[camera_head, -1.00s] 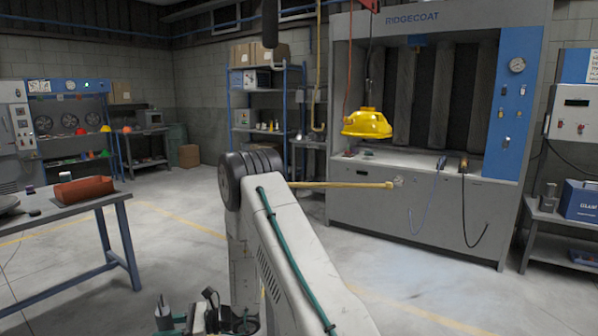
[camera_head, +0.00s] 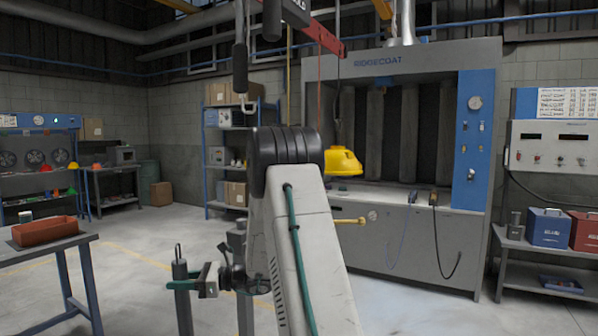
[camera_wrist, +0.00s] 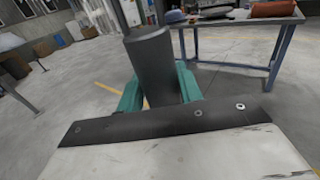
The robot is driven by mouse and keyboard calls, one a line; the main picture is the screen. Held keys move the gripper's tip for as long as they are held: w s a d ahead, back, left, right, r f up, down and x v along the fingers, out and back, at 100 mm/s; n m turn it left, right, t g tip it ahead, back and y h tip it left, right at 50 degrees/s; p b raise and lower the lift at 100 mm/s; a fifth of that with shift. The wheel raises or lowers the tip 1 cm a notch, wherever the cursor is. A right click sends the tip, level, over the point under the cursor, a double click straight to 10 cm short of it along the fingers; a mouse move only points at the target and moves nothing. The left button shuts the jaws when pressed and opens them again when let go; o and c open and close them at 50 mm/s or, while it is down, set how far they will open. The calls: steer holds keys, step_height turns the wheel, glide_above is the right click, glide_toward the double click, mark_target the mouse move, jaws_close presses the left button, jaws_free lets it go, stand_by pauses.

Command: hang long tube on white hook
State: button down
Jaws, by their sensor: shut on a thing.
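The long tube (camera_head: 180,268) is a dark grey cylinder with a small loop on its top end. It stands nearly upright in my gripper (camera_head: 183,285), left of my arm in the head view. In the wrist view the tube (camera_wrist: 150,60) sits between the teal fingers of my gripper (camera_wrist: 160,95), which are shut on it. A white hook (camera_head: 250,103) hangs under a dark cylindrical body at the upper middle of the head view, well above and right of the tube. The tube and the hook are apart.
A second dark hanging body (camera_head: 272,18) is right of the hook. A yellow hood (camera_head: 342,162) hangs before the grey spray booth (camera_head: 480,190).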

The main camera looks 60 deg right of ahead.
steer(key=s+d+r+m+t+h, duration=0.1)
steer(key=s+d+r+h, duration=0.1)
steer(key=s+d+r, duration=0.55)
steer(key=s+d+r+m+t+h, duration=0.1)
steer(key=s+d+r+m, duration=0.3)
steer(key=r, duration=0.7)
steer(key=s+d+r+n+t+h, duration=0.15)
steer(key=s+d+r, duration=0.25)
steer(key=s+r, duration=0.4)
steer(key=s+r+m+h, duration=0.2)
steer(key=s+r+h, duration=0.1)
steer(key=s+r, duration=0.6)
steer(key=w+r, duration=0.1)
steer(key=w, duration=0.8)
steer(key=shift+w+a, duration=0.25)
steer(key=shift+a, duration=0.05)
steer(key=shift+w+r+t, duration=0.25)
steer(key=shift+w+r, duration=0.1)
steer(key=shift+w, duration=0.05)
steer(key=shift+w, duration=0.15)
